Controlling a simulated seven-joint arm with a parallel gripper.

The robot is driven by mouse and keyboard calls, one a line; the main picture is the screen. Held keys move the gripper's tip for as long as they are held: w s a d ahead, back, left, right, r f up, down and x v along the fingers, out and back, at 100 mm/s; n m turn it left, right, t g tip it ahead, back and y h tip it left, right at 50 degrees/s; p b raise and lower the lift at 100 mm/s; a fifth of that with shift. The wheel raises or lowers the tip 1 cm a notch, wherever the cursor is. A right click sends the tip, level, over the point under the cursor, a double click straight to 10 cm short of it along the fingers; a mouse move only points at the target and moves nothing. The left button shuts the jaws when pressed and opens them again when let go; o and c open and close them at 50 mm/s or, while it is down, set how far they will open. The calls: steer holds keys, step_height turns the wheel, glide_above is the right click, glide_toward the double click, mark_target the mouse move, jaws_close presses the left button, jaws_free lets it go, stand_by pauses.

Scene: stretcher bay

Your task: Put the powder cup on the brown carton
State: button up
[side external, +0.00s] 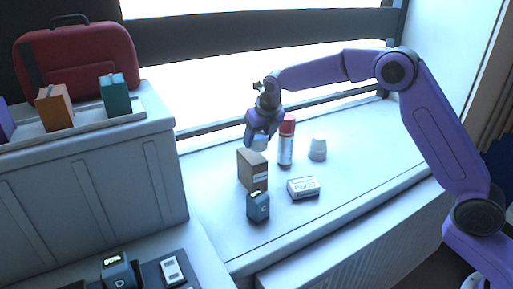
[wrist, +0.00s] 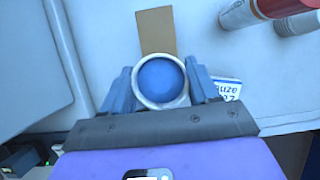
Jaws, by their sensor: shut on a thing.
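The powder cup (wrist: 160,82) is a pale round cup with a blue inside, held between the two blue fingers of my gripper (wrist: 162,88) in the wrist view. In the side view my gripper (side external: 260,134) points down, with the pale cup (side external: 258,144) partly hidden below it. The brown carton (side external: 252,172) stands upright on the white ledge. The cup appears just above the carton's top in the side view; whether they touch is unclear. In the wrist view the brown carton (wrist: 156,30) shows beyond the cup, which hides part of it.
A red-capped spray can (side external: 286,146) stands right of the carton, and a white cup (side external: 318,149) beyond it. A gauze box (side external: 303,188) and a dark block marked C (side external: 258,207) are nearer the front. The ledge's right part is clear.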

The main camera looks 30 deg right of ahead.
mark_target(257, 147)
steer(key=shift+w+a+f, duration=0.1)
steer(key=shift+w+f, duration=0.15)
steer(key=shift+f, duration=0.1)
steer(key=shift+w+f, duration=0.15)
steer(key=shift+f, duration=1.55)
steer(key=shift+f, duration=0.15)
steer(key=o, duration=1.1)
steer(key=shift+c, duration=0.2)
steer(key=v, duration=1.2)
